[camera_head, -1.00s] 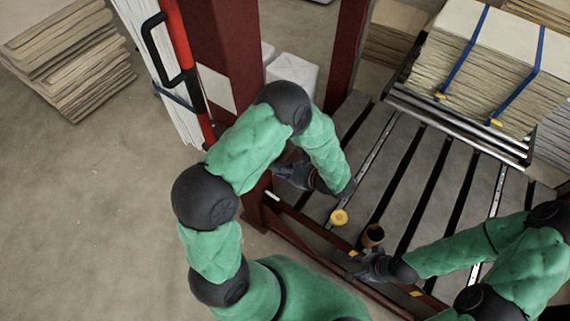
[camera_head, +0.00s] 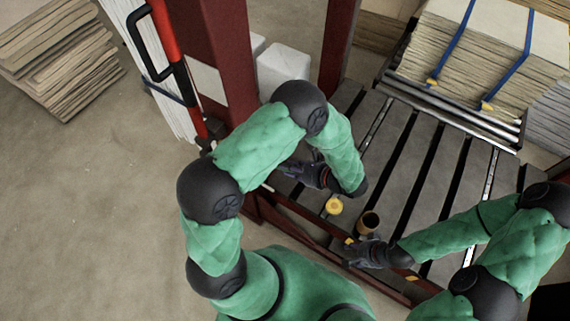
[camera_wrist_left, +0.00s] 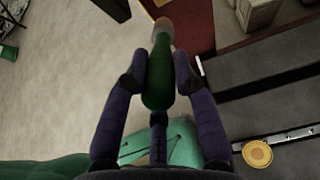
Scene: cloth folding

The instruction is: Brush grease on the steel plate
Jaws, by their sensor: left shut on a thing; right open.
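My left gripper (camera_head: 287,172) is shut on a brush with a green handle (camera_wrist_left: 158,85). The pale brush head (camera_wrist_left: 163,24) points away from the wrist, near a dark red post. In the head view only the brush's pale tip (camera_head: 267,187) shows. A brown open pot (camera_head: 369,222) stands on the grey slatted metal bed (camera_head: 395,170); its contents are too dark to tell. My right gripper (camera_head: 354,246) is open just in front of the pot; I cannot tell whether they touch. I cannot single out a separate steel plate from the slats.
A round yellow lid-like disc (camera_head: 334,206) lies on the bed left of the pot. Dark red posts (camera_head: 215,70) stand beyond my left arm. Strapped sheet stacks (camera_head: 480,50) fill the far right. A dark red rail (camera_head: 315,228) edges the bed. The floor at left is open.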

